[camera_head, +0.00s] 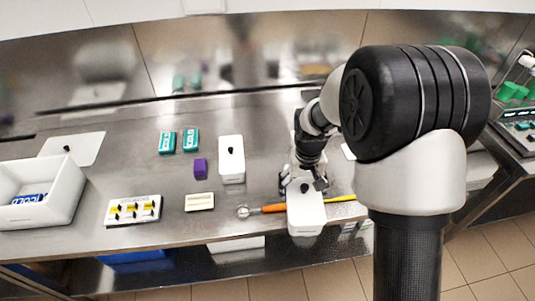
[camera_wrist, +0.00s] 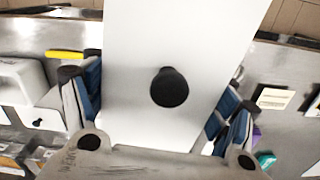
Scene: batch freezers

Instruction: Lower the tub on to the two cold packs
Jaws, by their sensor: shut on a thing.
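A white tub (camera_head: 306,217) with a black knob on its lid is in my gripper (camera_head: 303,186), near the counter's front edge in the head view. In the wrist view the tub's white lid (camera_wrist: 135,40) fills the middle, with blue finger pads of my gripper (camera_wrist: 155,85) on both sides. Whether the tub touches the counter I cannot tell. At the far left of the head view, a blue cold pack (camera_head: 28,198) with white lettering lies inside an open white box (camera_head: 62,205). The near wall hides part of the box's floor, and I cannot make out a second pack.
A white lid (camera_head: 88,148) lies behind the box. An orange-handled tool (camera_head: 273,208) lies beside the held tub.

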